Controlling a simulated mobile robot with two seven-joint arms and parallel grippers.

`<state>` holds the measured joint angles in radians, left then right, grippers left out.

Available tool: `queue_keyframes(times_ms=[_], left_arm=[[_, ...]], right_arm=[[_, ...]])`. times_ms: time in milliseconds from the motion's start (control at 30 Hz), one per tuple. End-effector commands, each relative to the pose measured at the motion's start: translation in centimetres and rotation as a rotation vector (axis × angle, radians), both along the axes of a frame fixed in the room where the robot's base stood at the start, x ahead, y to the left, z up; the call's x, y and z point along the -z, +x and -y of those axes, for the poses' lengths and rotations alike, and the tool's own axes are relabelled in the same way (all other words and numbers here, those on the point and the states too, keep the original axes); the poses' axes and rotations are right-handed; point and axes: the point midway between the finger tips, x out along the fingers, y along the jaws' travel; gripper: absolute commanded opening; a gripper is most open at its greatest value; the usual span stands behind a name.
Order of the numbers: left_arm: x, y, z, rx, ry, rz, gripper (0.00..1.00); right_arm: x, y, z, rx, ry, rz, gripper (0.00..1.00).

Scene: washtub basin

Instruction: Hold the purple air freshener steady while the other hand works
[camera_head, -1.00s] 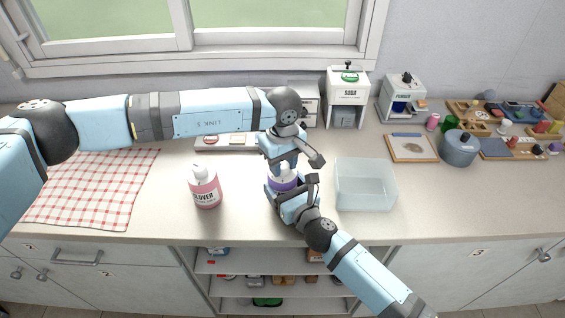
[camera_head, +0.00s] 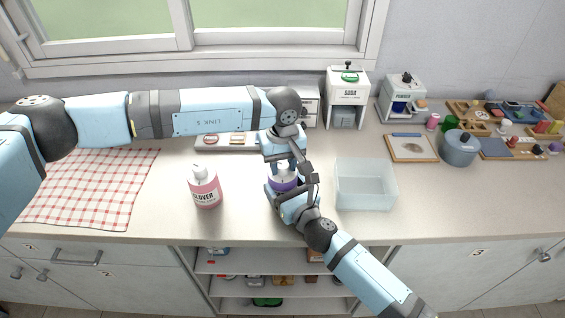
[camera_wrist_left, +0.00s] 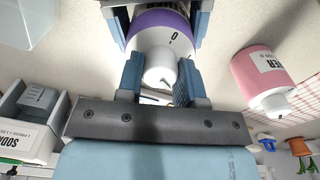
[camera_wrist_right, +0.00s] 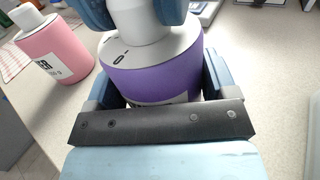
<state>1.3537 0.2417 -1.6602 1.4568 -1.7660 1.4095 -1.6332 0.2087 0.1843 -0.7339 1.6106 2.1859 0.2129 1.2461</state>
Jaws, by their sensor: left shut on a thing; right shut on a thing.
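The purple air freshener (camera_head: 282,184) stands upright on the counter, a purple body with a white shoulder and white top. My right gripper (camera_head: 290,194) is shut around its purple body, which also shows in the right wrist view (camera_wrist_right: 160,72). My left gripper (camera_head: 286,165) comes from above and is shut on its white top. In the left wrist view, the left fingers sit on both sides of the white top (camera_wrist_left: 160,67). The grippers hide much of the bottle in the head view.
A pink bottle (camera_head: 205,188) stands to the left, with a checked cloth (camera_head: 90,190) beyond it. A clear bin (camera_head: 365,187) stands close on the right. The soda dispenser (camera_head: 348,98) and powder dispenser (camera_head: 402,98) stand at the back. The counter's front strip is bare.

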Motion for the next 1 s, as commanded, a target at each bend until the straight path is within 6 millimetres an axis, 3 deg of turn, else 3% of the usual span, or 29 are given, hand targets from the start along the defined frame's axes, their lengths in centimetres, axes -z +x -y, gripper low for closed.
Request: queue_keyframes(times_ms=[67, 100, 200, 567, 1000], left_arm=[[-0.1, 0.0, 0.0, 0.000, -0.001, 0.000, 0.10], [-0.1, 0.0, 0.0, 0.000, -0.001, 0.000, 0.41], [-0.1, 0.0, 0.0, 0.000, -0.001, 0.000, 0.60], [-0.6, 0.0, 0.0, -0.001, -0.001, 0.001, 0.60], [-9.1, 0.0, 0.0, 0.000, -0.001, 0.002, 0.60]], right_arm=[[0.1, 0.0, 0.1, 0.001, -0.001, -0.002, 0.48], [0.1, 0.0, 0.1, 0.001, -0.001, -0.002, 0.48], [0.1, 0.0, 0.1, 0.001, -0.001, -0.002, 0.48], [0.1, 0.0, 0.0, 0.001, -0.001, -0.002, 0.48], [0.1, 0.0, 0.0, 0.001, -0.001, -0.002, 0.48]])
